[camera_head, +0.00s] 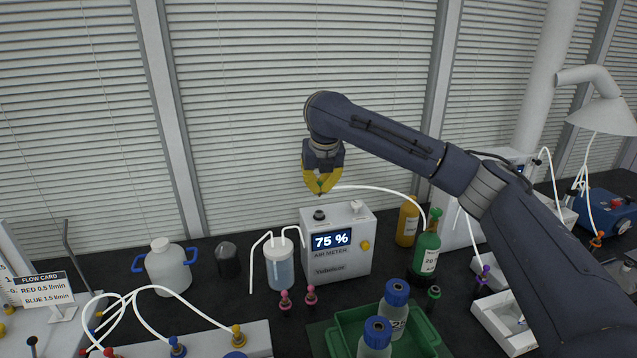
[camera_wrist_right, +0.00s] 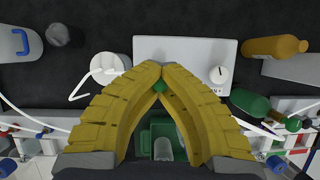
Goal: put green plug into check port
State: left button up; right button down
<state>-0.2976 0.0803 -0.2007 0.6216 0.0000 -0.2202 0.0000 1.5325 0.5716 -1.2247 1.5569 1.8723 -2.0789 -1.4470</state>
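My right gripper (camera_head: 319,188) is above the white air meter box (camera_head: 340,262), with its yellow fingers pointing down and closed together at the tips. A small green plug (camera_wrist_right: 158,86) shows between the fingertips in the right wrist view, mostly covered by them. A white tube (camera_head: 383,191) runs from the fingertips to the right. The box shows "75 %". A black round fitting (camera_head: 319,215) is on its top left, below the fingertips and apart from them; I cannot tell for sure that it is the check port. My left gripper is not in view.
A white knob (camera_head: 357,207) stands on the box top. A capped cylinder with tubes (camera_head: 279,268) is left of the box. An orange bottle (camera_head: 407,224) and green bottle (camera_head: 426,254) are on the right. A green tray (camera_head: 340,343) with blue-capped bottles is in front.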

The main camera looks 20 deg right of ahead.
aim_at(319, 194)
jog(key=shift+f, duration=1.85)
jog(key=shift+f, duration=1)
dwell(1.0)
dwell(0.3)
jog(key=c, duration=1.5)
grip_release()
jog(key=v, duration=1.2)
jog(key=shift+r, duration=0.1)
